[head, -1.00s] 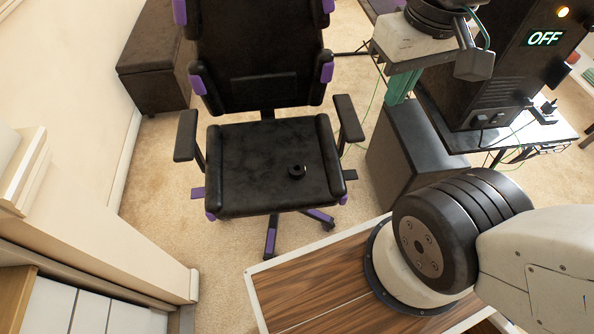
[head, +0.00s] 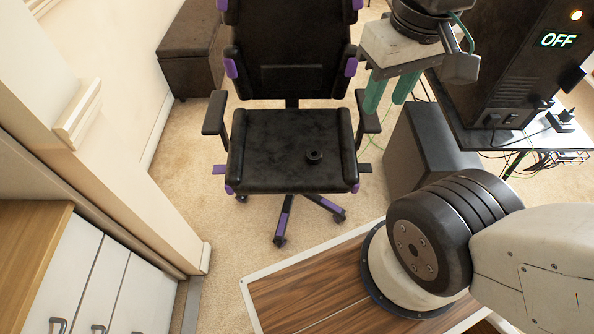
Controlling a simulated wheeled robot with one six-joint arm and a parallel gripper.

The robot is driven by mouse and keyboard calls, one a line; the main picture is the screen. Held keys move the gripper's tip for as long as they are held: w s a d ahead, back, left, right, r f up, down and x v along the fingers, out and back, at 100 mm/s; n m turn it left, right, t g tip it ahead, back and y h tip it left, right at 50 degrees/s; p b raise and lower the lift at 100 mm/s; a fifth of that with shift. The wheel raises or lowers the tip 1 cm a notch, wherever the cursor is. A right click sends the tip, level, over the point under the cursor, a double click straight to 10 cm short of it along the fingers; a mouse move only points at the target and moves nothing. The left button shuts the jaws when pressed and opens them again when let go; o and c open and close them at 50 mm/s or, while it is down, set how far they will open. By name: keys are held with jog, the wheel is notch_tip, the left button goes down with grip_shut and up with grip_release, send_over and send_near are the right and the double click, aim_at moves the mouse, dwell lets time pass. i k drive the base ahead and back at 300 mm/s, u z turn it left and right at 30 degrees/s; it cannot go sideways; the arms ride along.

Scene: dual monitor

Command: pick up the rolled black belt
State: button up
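The rolled black belt (head: 314,157) is a small dark coil with a hole in its middle. It lies on the seat of the black and purple office chair (head: 270,165), right of the seat's middle. My gripper (head: 388,92) is at the upper right, with two green fingers pointing down. The fingers are apart with a gap between them, and nothing shows in the gap. The gripper is above and to the right of the belt in the picture, near the chair's right armrest, and apart from the belt.
A black computer tower (head: 490,75) with an OFF display stands on a desk at right, with cables below. A dark cabinet (head: 432,140) stands right of the chair. A brown ottoman (head: 190,55) is behind left. White drawers (head: 95,280) stand at lower left. Carpet left of the chair is free.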

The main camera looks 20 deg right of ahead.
aim_at(314, 155)
jog(key=u, duration=0.85)
jog(key=k, duration=1.1)
jog(key=u, duration=1)
jog(key=i, duration=1.8)
jog(key=z, duration=1.4)
jog(key=i, duration=0.75)
jog(key=z, duration=0.75)
